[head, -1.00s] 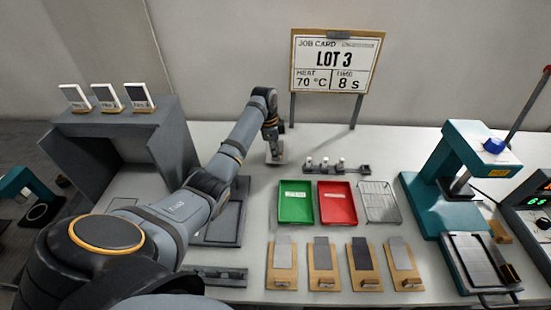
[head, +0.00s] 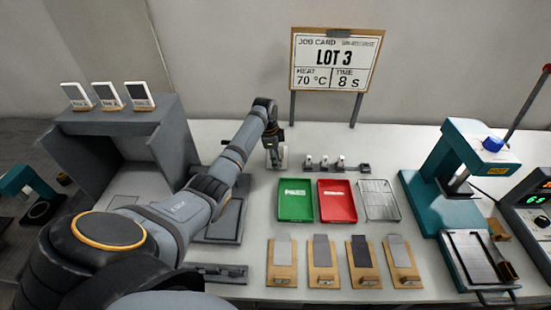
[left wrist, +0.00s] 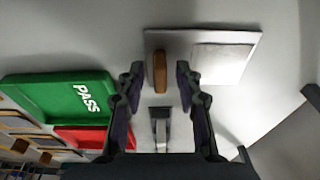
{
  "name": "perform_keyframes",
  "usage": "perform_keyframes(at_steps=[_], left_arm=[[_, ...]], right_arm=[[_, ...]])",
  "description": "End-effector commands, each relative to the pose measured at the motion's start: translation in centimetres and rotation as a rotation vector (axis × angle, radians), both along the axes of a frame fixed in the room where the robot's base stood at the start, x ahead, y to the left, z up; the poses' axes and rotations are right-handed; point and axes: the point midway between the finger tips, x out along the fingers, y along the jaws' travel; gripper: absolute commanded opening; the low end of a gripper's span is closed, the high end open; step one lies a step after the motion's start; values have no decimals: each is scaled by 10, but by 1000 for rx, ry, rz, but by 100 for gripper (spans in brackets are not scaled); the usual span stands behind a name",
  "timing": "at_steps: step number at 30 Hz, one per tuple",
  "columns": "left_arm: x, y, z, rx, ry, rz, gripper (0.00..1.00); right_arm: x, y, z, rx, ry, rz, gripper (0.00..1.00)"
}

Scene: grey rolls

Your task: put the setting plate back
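In the left wrist view a flat pale plate (left wrist: 185,43) lies on the table, with a lighter square pad on it and a brown upright handle (left wrist: 158,72). I take it for the setting plate. My left gripper (left wrist: 158,82) is open, its fingers on either side of the handle with a gap at each side. In the head view the left gripper (head: 275,161) is low over the back of the table, and a small pale part of the plate (head: 284,156) shows beside it; the rest is hidden. My right gripper is not in view.
A green PASS tray (head: 295,201), a red tray (head: 338,204) and a wire rack (head: 379,201) stand right of the gripper. A teal press (head: 425,205) stands at right, a grey booth (head: 172,135) at left.

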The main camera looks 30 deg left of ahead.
Motion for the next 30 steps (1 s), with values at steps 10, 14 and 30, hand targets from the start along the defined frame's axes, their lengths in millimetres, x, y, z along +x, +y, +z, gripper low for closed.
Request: perform_keyframes(at_steps=[10, 14, 30], left_arm=[[0, 1, 10, 1, -2, 1, 35], [-2, 5, 38, 3, -4, 0, 35], [-11, 15, 124, 0, -1, 1, 35]], right_arm=[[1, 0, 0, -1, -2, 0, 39], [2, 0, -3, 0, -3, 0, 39], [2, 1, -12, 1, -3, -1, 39]])
